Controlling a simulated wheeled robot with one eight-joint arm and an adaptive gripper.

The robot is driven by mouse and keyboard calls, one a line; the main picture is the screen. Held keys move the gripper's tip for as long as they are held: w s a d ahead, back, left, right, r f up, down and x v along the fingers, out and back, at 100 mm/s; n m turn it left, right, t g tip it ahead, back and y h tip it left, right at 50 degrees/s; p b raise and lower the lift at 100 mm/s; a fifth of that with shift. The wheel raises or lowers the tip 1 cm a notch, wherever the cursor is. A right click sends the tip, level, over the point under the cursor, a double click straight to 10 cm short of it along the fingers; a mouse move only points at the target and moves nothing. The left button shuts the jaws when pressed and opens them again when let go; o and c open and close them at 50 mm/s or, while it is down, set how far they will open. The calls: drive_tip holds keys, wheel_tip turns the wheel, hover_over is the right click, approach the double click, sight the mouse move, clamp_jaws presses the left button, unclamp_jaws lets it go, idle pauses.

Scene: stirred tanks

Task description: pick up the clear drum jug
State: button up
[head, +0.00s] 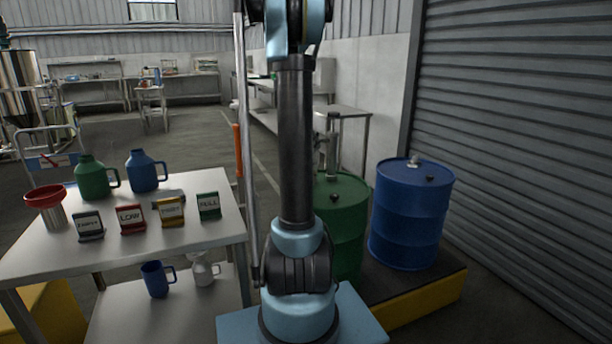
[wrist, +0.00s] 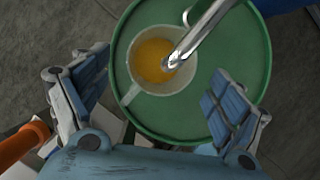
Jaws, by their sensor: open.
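A pale, cup-shaped jug (wrist: 158,85) with orange liquid in it, seen from above in the wrist view, is probably the clear drum jug. It appears to rest on the round top of a green drum (wrist: 240,75), its handle to the lower left. A metal spout (wrist: 200,32) reaches over it. My gripper (wrist: 158,95) is open and empty, one finger left of the jug and one right, both apart from it. In the head view my gripper is out of frame, and I cannot make out this jug.
The green drum (head: 343,225) and a blue drum (head: 408,220) stand on a yellow-edged platform. A table (head: 150,248) at left holds a green jug (head: 92,178), a blue jug (head: 146,172), a red funnel (head: 46,196) and several label signs. A shutter wall closes the right side.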

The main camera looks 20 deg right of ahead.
drive_tip(key=shift+s+x, duration=0.2)
drive_tip(key=shift+x, duration=2.5)
drive_tip(key=shift+a+f, duration=0.1)
drive_tip(key=c, duration=2)
